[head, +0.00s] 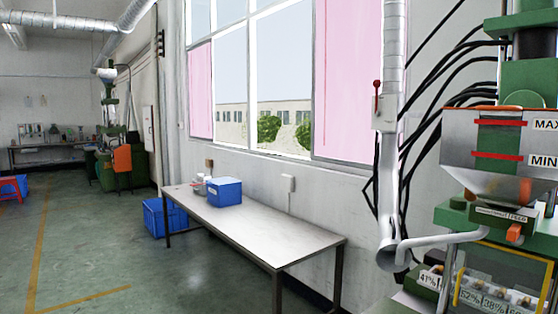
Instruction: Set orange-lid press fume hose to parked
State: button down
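The press (540,75) at the right edge is green, with a grey hopper (480,130) marked MAX and MIN under an orange lid (525,100). A grey fume duct (391,45) runs down the wall to the left of it. The duct's lower elbow (388,256) carries a pale hose arm (445,241) that reaches right, its end in front of the press below the hopper. A grey box (386,113) with a red lever (376,92) pointing up sits on the duct. My gripper is not in view.
A long metal table (260,228) with a blue bin (225,191) stands under the window. Another blue crate (160,218) is on the floor behind it. A second green press (108,130) stands far back left. Black cables (440,75) hang beside the duct.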

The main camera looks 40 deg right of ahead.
aim_at(389, 226)
jog(key=z, duration=1.95)
jog(key=i+j+z, duration=0.15)
jog(key=i+j, duration=0.55)
jog(key=i+j+z, duration=0.15)
jog(key=i+j, duration=0.6)
jog(key=i+j+z, duration=0.15)
jog(key=i+j, duration=0.55)
jog(key=j, duration=0.15)
